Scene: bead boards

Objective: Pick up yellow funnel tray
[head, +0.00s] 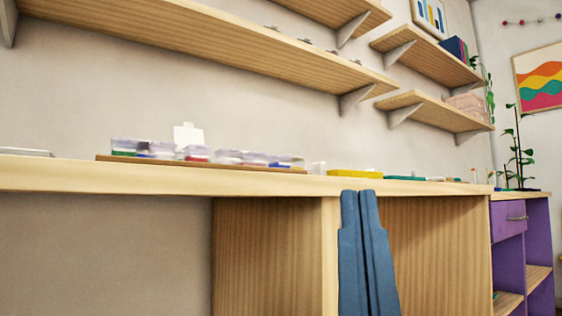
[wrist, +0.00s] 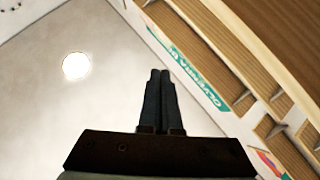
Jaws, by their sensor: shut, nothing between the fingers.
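A flat yellow tray (head: 354,174), likely the yellow funnel tray, lies on the wooden worktop in the head view, right of centre. I see it nearly edge-on, so its shape is hard to tell. My gripper (head: 358,193) points up in front of the worktop's front edge, just below the tray in the picture. Its two blue-grey fingers are together with nothing between them. In the wrist view my gripper (wrist: 160,72) is also shut and points up toward the ceiling and wall shelves; the tray does not show there.
A brown board (head: 200,163) with several clear bead boxes stands left on the worktop (head: 140,178). A green tray (head: 405,178) and small items lie to the right. Wall shelves (head: 240,50) hang above. A purple cabinet (head: 508,252) stands at the right.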

